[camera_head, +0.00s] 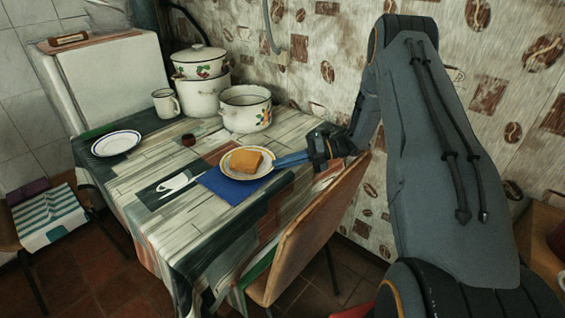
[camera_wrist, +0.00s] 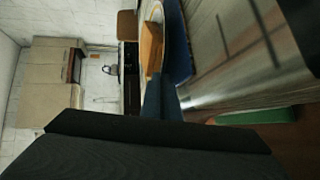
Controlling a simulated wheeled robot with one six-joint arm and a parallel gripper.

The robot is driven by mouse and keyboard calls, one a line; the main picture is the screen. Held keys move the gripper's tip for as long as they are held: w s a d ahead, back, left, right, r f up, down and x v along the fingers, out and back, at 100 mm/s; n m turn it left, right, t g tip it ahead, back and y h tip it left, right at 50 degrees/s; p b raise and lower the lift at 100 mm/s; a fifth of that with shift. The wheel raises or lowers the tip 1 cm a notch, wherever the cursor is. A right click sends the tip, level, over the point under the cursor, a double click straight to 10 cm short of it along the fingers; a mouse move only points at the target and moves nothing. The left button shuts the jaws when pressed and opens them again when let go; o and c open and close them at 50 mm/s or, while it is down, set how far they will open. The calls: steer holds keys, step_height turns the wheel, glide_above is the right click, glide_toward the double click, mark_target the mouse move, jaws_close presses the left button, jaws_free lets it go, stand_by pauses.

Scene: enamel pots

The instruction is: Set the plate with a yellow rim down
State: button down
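The plate with a yellow rim (camera_head: 250,176) is over the blue mat (camera_head: 234,193) on the table, about level. A piece of orange-brown bread (camera_head: 243,160) lies on it; the bread also shows in the wrist view (camera_wrist: 151,46). My gripper (camera_head: 277,160) reaches in from the right, and its blue fingers are closed on the plate's right rim. In the wrist view the fingers (camera_wrist: 161,88) meet the plate's edge, with the blue mat close beneath it. I cannot tell whether the plate touches the mat.
A blue-rimmed plate (camera_head: 117,143) sits at the table's far left. A chair (camera_head: 309,232) is at the right edge. The table's front left is mostly clear.

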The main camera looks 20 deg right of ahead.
steer(key=c, duration=2.3)
jaws_free()
steer(key=b+v, duration=0.3)
steer(key=v, duration=0.9)
steer(key=shift+r, duration=0.1)
